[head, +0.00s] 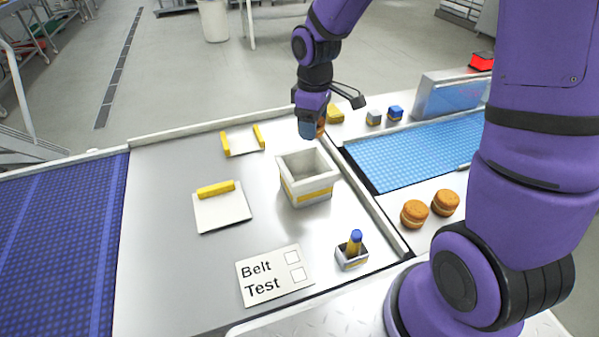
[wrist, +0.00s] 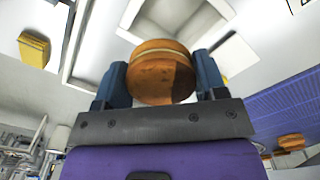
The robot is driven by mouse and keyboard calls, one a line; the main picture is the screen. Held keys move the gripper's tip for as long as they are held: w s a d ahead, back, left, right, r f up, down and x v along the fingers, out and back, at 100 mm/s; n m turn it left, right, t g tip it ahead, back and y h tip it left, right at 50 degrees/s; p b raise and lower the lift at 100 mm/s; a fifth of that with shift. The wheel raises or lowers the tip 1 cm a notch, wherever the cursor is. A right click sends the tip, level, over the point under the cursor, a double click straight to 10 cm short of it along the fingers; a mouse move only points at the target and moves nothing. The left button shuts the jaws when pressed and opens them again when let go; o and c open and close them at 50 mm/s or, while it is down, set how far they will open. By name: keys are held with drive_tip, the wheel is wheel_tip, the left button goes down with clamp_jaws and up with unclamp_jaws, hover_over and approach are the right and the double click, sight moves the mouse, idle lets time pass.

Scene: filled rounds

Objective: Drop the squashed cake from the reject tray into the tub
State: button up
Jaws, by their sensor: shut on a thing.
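My gripper (head: 313,127) is shut on a round brown cake with a pale cream layer. The cake (wrist: 160,73) sits between the two blue fingers (wrist: 161,80) in the wrist view; in the head view only a sliver of it (head: 321,124) shows behind a finger. The tub (head: 309,192) is square, pale grey, with a yellow band, and stands on the steel table. My gripper is up and behind it in the head view, and the cake is not in it. The visible inside of the tub looks empty. I cannot tell for sure which tray is the reject tray.
A white tray with yellow sides (head: 243,145) and a white plate with a yellow bar (head: 220,211) lie left of the tub. A small holder (head: 352,258) and a sign (head: 261,283) are in front. Two cakes (head: 414,214) sit beside the light-blue mat (head: 420,150).

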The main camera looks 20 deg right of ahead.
drive_tip(key=shift+f, duration=2.45)
drive_tip(key=o, duration=0.7)
drive_tip(key=shift+o, duration=0.2)
wheel_tip(320, 180, up, 11)
drive_tip(key=shift+f, duration=0.1)
drive_tip(key=s+d+r+m+t, duration=0.2)
drive_tip(key=s+d+r+m, duration=0.1)
drive_tip(key=s+r, duration=0.5)
drive_tip(key=s+d+r+m+t, duration=0.3)
drive_tip(key=s+r+m, duration=0.3)
drive_tip(key=s, duration=0.8)
drive_tip(key=shift+s+d+r+m, duration=0.3)
drive_tip(key=shift+s+r, duration=0.1)
drive_tip(key=shift+r, duration=0.45)
